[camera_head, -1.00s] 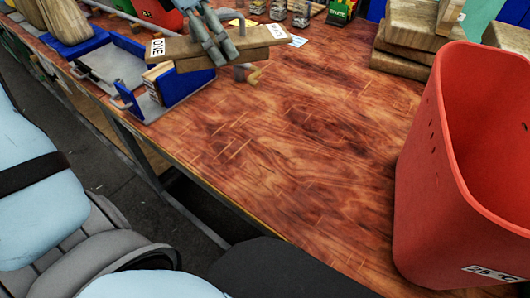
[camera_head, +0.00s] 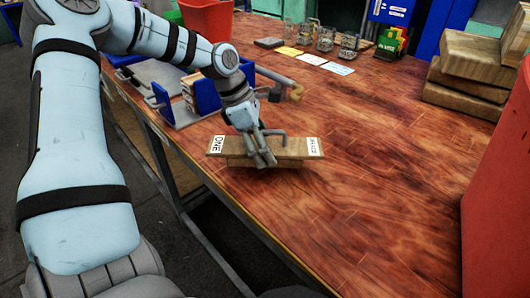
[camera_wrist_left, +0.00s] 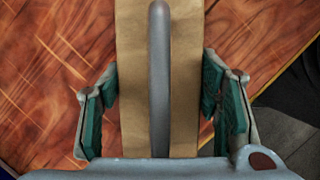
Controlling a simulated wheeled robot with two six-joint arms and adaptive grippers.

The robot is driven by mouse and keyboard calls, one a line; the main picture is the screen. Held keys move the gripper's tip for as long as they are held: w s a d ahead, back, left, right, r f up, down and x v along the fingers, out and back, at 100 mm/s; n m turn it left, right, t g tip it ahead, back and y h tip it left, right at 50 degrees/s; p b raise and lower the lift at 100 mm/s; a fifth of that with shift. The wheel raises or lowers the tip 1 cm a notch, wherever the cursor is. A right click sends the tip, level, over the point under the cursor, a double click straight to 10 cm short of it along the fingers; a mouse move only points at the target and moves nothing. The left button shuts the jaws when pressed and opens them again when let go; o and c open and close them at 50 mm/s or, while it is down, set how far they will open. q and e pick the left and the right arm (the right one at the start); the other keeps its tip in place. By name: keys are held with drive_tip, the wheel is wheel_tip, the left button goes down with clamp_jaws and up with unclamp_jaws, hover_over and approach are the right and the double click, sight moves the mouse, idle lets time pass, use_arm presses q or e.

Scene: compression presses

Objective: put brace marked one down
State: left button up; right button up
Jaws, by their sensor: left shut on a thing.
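The brace marked ONE (camera_head: 290,147) is a flat wooden board with white labels at both ends and a grey handle on top. In the head view it is at the front left part of the table, close to the near edge. My left gripper (camera_head: 264,160) is shut on the brace. In the left wrist view the brace (camera_wrist_left: 185,110) runs between the green-padded fingers of the left gripper (camera_wrist_left: 158,100), with the grey handle over its middle. Whether the underside of the brace touches the table is hard to tell. My right gripper is not in view.
The wooden table (camera_head: 370,170) has wide free room right of the brace. A blue and grey press (camera_head: 165,95) stands behind it. Stacked wooden blocks (camera_head: 465,90) are at the back right, and a red bin (camera_head: 500,200) stands at the right edge. Small wire holders (camera_head: 325,40) stand at the back.

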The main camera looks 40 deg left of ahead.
use_arm(q)
wheel_tip(320, 180, down, 3)
drive_tip(key=shift+f+b, duration=0.1)
drive_tip(key=shift+b, duration=0.25)
drive_tip(key=shift+f, duration=0.1)
drive_tip(key=o, duration=1.8)
drive_tip(key=shift+o, duration=0.2)
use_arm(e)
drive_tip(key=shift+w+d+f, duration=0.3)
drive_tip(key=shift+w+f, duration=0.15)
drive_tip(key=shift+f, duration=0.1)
use_arm(q)
drive_tip(key=shift+r, duration=0.45)
drive_tip(key=p+v, duration=0.3)
drive_tip(key=v, duration=0.7)
drive_tip(key=shift+s+r+p, duration=0.15)
drive_tip(key=shift+r+p, duration=0.2)
drive_tip(key=shift+s+a+r, duration=0.15)
drive_tip(key=shift+a+r, duration=0.05)
drive_tip(key=shift+r, duration=0.15)
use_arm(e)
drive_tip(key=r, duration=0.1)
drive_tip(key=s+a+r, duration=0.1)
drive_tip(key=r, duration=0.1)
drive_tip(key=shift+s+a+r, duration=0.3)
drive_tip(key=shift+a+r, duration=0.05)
